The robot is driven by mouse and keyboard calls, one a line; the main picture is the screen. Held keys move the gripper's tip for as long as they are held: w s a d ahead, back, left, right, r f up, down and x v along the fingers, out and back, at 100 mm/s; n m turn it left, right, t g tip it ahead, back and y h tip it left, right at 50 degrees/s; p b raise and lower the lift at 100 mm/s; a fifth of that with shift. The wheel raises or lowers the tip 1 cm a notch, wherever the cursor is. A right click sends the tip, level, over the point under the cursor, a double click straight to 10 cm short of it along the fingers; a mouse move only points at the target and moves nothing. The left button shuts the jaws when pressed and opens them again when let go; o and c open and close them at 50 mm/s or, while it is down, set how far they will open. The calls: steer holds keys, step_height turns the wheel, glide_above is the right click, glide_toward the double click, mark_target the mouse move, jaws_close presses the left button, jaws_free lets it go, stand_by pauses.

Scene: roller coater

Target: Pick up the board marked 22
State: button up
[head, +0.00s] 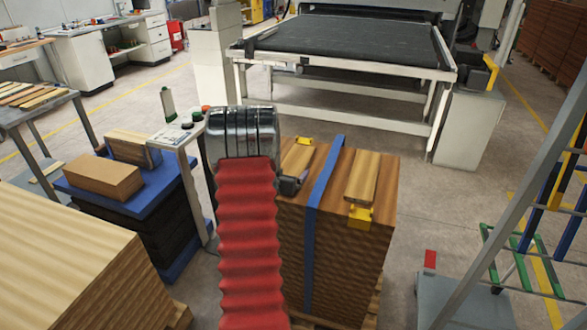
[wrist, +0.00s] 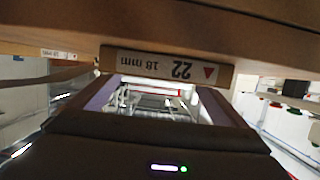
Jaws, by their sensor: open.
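The board marked 22 (wrist: 145,66) shows its labelled end in the wrist view, with "22", "18 mm" and a red triangle upside down. My gripper (wrist: 160,98) is open, its two fingers just short of that end, one toward each side of it; I see no grip on it.
A blue strap (head: 326,172) runs over the stack. A button panel (head: 180,133) stands close left.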

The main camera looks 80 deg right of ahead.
mark_target(294, 165)
steer(key=shift+x, duration=1.8)
steer(key=shift+s, duration=0.1)
steer(key=shift+c, duration=0.4)
steer(key=c, duration=1.3)
steer(key=shift+r, duration=0.1)
step_height(294, 165, up, 10)
